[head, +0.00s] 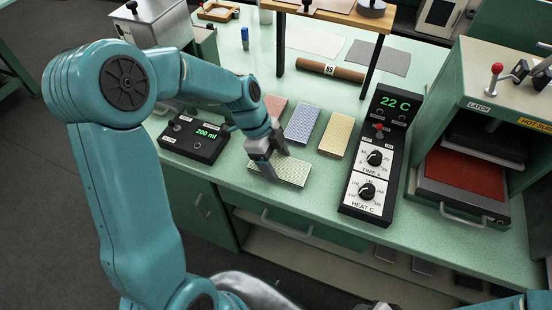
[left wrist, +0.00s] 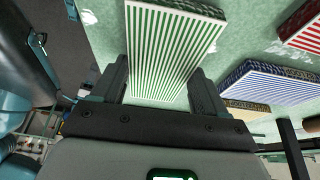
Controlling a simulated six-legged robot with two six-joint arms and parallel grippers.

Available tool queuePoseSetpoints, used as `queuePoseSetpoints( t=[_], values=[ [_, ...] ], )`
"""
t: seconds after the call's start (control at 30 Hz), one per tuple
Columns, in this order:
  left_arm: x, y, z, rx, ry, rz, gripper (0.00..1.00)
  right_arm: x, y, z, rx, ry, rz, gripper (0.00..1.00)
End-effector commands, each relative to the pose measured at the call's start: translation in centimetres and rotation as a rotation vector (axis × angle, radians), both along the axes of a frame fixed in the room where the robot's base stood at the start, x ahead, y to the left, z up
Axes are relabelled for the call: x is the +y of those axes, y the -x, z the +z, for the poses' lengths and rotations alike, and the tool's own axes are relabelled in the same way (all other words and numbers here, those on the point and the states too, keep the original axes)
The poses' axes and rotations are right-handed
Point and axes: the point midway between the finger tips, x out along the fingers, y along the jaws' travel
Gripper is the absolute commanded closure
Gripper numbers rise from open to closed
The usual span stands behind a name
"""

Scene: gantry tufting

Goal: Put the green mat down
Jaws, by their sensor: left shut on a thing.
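The green mat (head: 293,172) is a pale green slab near the front edge of the bench, left of the control panel. In the left wrist view the mat (left wrist: 172,45) shows a green-and-white striped face and lies between the two dark fingers. My left gripper (head: 266,167) is shut on its left end; it also shows in the left wrist view (left wrist: 160,92). I cannot tell whether the mat touches the bench top. My right gripper is not in view.
Red (head: 274,107), blue (head: 304,122) and yellow (head: 336,134) mats lie in a row behind. A black box reading 200 ml (head: 195,137) stands left, a 22 C panel (head: 372,160) right. A press (head: 465,185) stands farther right. Bare bench top (head: 318,205) shows in front.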

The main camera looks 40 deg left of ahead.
Motion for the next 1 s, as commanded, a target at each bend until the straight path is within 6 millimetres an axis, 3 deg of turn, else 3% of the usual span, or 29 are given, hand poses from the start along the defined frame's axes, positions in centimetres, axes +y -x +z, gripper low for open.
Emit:
queuePoseSetpoints(
  t=[0.37, 0.4, 0.47, 0.87, 1.0],
  values=[
    [0.0, 0.0, -0.5, -0.001, 0.000, -0.001, 0.56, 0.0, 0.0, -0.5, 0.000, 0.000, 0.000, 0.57],
    [0.0, 0.0, -0.4, -0.001, 0.000, -0.001, 0.20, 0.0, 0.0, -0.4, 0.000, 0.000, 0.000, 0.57],
    [0.0, 0.0, -0.4, -0.001, 0.000, -0.001, 0.01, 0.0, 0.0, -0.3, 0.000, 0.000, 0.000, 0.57],
    [0.2, 0.0, 0.3, -0.003, -0.001, 0.000, 0.01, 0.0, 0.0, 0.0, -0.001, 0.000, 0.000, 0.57],
    [1.3, 0.2, 2.8, -0.006, -0.003, 0.002, 0.01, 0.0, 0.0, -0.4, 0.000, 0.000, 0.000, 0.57]
  ],
)
